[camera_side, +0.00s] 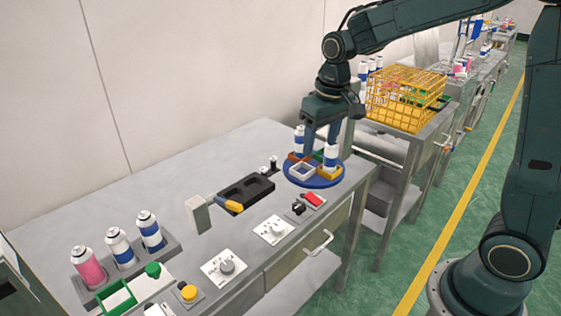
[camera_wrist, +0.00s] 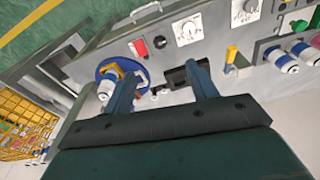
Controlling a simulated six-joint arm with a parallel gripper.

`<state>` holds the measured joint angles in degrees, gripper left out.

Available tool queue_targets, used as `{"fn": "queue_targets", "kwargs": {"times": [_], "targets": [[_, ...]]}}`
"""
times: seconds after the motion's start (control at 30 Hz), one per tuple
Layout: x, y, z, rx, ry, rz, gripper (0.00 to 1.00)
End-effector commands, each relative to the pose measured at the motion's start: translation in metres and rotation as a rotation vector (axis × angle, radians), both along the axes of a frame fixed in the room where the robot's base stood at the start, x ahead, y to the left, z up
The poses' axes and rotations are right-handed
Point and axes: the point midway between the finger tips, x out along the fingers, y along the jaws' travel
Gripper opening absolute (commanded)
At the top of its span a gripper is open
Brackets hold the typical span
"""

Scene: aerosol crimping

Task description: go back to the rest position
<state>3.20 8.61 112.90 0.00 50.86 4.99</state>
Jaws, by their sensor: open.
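My gripper (camera_side: 320,138) is over the round blue turntable (camera_side: 316,182), fingers pointing down. In the wrist view my gripper (camera_wrist: 163,76) has its two fingers wide apart with nothing held between them. A white-and-blue can (camera_side: 331,158) stands at the right of the turntable. Another white-and-blue can (camera_side: 299,140) stands behind it, close to my fingers in the side view; I cannot tell if they touch. In the wrist view a can (camera_wrist: 106,90) shows on the turntable (camera_wrist: 103,69), left of the left finger.
Several cans stand in a grey rack (camera_side: 172,243) at the front left. Control knobs (camera_side: 226,267) line the bench's front. A yellow wire basket (camera_side: 404,97) stands behind right.

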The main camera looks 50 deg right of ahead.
Motion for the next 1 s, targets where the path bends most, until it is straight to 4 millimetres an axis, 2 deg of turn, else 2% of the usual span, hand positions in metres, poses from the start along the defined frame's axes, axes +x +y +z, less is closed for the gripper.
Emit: {"fn": "queue_targets", "kwargs": {"times": [0.03, 0.2, 0.5, 0.73, 1.0], "targets": [[-0.009, 0.002, 0.009, -0.002, -0.019, 0.007, 0.58], [-0.040, 0.006, 0.032, -0.006, -0.070, 0.026, 0.58], [-0.096, 0.013, 0.060, -0.015, -0.161, 0.063, 0.58], [-0.139, 0.017, 0.070, -0.022, -0.230, 0.090, 0.58], [-0.185, 0.020, 0.070, -0.031, -0.309, 0.119, 0.58]]}}
